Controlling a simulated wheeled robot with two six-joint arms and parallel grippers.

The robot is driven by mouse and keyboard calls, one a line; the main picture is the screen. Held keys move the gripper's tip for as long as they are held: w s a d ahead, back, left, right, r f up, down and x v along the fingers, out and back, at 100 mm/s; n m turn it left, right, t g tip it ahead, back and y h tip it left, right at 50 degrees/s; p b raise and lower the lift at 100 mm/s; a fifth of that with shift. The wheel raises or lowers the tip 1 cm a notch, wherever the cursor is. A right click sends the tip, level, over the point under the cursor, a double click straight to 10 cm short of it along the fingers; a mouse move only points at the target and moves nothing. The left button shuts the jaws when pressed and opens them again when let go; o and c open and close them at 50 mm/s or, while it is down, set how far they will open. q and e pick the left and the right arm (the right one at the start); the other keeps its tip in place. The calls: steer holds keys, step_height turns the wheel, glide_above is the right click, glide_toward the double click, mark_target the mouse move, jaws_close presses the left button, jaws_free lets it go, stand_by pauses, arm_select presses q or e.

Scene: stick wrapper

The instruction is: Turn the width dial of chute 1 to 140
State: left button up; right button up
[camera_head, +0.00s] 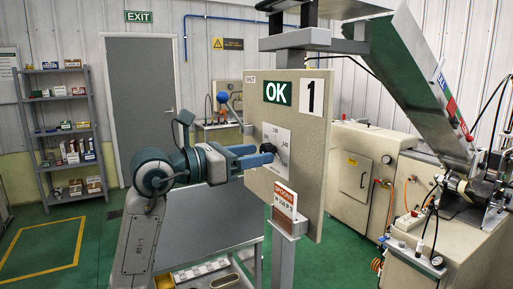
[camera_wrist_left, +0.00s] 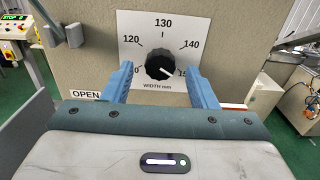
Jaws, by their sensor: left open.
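The width dial is a black round knob (camera_wrist_left: 160,66) on a white scale plate (camera_wrist_left: 140,22) marked 120, 130 and 140, with end numbers partly covered by my fingers. Its pale pointer mark faces lower right, toward the partly hidden number past 140. The dial also shows in the head view (camera_head: 268,147), on the beige panel (camera_head: 312,175) with the number 1 and a green OK sign. My left gripper (camera_wrist_left: 160,77) is open, with one blue finger on each side of the knob. I cannot tell whether they touch it. My right gripper is not in view.
A red and white card (camera_head: 285,198) stands in a holder below the dial. A metal chute (camera_head: 410,75) slopes down at the right toward a machine. An OPEN label (camera_wrist_left: 86,94) sits left of the gripper. Shelves (camera_head: 68,140) stand at the far left.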

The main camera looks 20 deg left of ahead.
arm_select(q)
steer(key=shift+w+d, duration=0.4)
steer(key=shift+w, duration=0.05)
steer(key=c, duration=1)
steer(key=n+p, duration=0.3)
steer(key=n, duration=0.6)
steer(key=shift+r, duration=0.2)
steer(key=shift+n+p, duration=0.75)
steer(key=shift+n, duration=0.55)
steer(key=shift+f, duration=0.1)
